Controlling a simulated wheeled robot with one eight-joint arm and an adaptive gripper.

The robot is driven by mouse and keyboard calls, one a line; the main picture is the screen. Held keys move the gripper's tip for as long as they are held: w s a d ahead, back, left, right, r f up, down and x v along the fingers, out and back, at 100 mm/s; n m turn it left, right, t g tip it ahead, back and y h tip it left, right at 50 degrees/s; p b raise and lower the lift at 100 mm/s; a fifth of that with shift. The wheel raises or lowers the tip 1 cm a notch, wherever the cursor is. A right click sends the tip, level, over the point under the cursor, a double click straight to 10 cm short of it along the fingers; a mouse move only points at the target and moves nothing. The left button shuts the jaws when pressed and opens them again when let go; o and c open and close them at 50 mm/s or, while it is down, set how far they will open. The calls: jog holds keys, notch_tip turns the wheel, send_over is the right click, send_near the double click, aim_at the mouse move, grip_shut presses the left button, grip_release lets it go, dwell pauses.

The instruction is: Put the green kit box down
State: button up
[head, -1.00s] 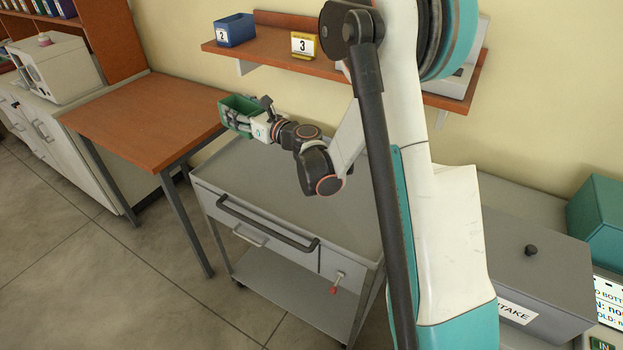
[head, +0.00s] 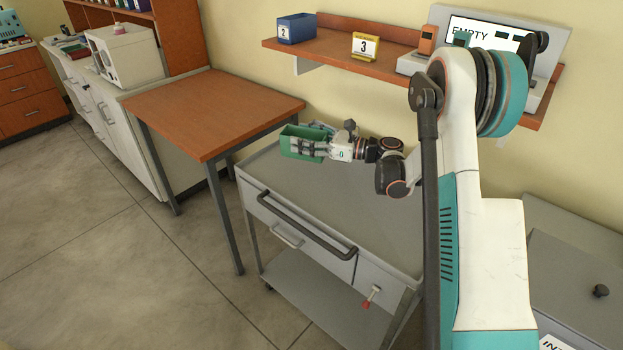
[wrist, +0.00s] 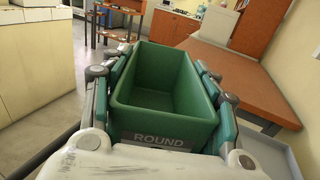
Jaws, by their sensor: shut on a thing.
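The green kit box (head: 298,143) is an open-topped, empty bin held above the back left part of the grey cart. My gripper (head: 318,150) is shut on it, with fingers along both sides. In the wrist view the green kit box (wrist: 160,85) sits upright between the fingers of my gripper (wrist: 160,100), and a label reading "ROUND" shows on its near end. Its inside looks bare. In the head view the box appears close to the right edge of the wooden table, and I cannot tell its exact height above the cart.
The grey cart top (head: 370,215) is bare. The wooden table (head: 215,105) to its left is clear. A wall shelf (head: 335,60) above holds a blue bin (head: 297,28), a yellow bin (head: 366,46) and a screen device. A grey lidded box (head: 575,290) stands at right.

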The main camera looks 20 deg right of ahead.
notch_tip(320, 180, down, 13)
jog(key=b, duration=0.4)
jog(key=shift+r, duration=0.15)
jog(key=o, duration=1.1)
jog(key=shift+o, duration=0.2)
jog(key=p+v, duration=0.3)
jog(key=v, duration=0.9)
